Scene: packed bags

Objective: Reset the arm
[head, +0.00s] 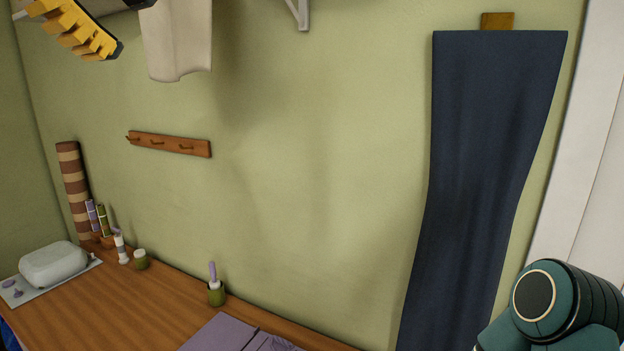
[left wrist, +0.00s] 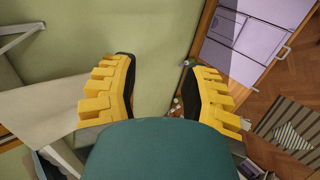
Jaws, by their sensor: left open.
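My left gripper (head: 82,28) is at the top left of the head view, partly cut off by the frame edge, high above the desk. In the left wrist view my left gripper (left wrist: 163,78) shows two yellow ridged fingers spread wide apart with nothing between them. A teal link of my right arm is at the bottom right of the head view. My right gripper is not in view.
A wooden desk (head: 130,310) holds small jars, a white rounded item (head: 53,264) and purple items (head: 222,335). A pale piece (head: 178,40) hangs near the left gripper. A wooden hook rail (head: 170,144) and dark blue cloth (head: 480,170) are on the green wall.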

